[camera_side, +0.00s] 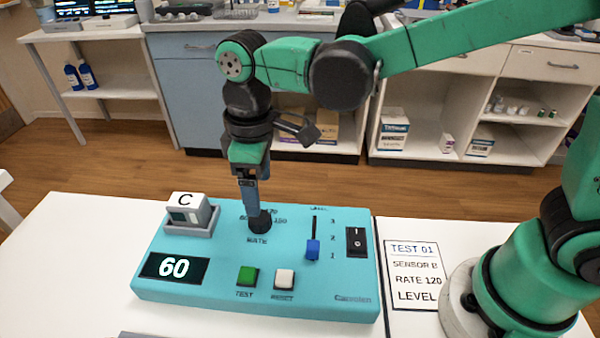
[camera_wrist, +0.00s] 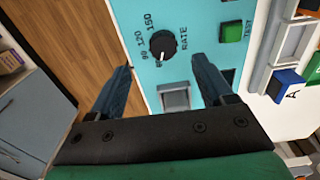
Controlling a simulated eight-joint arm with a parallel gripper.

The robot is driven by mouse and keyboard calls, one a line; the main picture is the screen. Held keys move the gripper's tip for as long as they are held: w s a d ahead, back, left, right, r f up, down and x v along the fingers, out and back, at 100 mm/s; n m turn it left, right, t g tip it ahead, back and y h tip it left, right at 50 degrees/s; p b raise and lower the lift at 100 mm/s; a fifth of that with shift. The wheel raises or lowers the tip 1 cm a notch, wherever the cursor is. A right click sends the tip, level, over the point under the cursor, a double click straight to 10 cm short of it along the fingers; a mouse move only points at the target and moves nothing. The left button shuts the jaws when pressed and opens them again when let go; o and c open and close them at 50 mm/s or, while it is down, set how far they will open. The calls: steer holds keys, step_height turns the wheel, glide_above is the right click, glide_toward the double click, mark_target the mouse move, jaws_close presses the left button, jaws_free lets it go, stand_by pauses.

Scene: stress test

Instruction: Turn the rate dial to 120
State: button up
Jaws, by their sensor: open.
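The teal console (camera_side: 340,284) lies on the white table. Its black RATE dial (camera_wrist: 163,46) shows clearly in the wrist view, with its white pointer line at the 60 mark. The labels 60, 90, 120 and 150 run around it. In the side view the dial (camera_side: 262,222) is partly hidden by my gripper. The display (camera_side: 174,268) reads 60. My gripper (camera_side: 253,212) points down at the dial. In the wrist view my gripper (camera_wrist: 162,66) is open, with fingertips apart and the dial ahead of the gap; contact cannot be told.
A grey block marked C (camera_side: 188,208) sits in a holder at the console's back left. Green TEST (camera_side: 247,276) and white RESET (camera_side: 284,279) buttons, a blue slider (camera_side: 312,249) and black switch (camera_side: 356,241) are nearby. A card (camera_side: 415,275) reads RATE 120.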

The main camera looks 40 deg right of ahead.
mark_target(260, 221)
steer(key=shift+a+f, duration=0.3)
steer(key=shift+f, duration=0.35)
steer(key=shift+d+f, duration=0.1)
steer(key=shift+f, duration=2.25)
jaws_close()
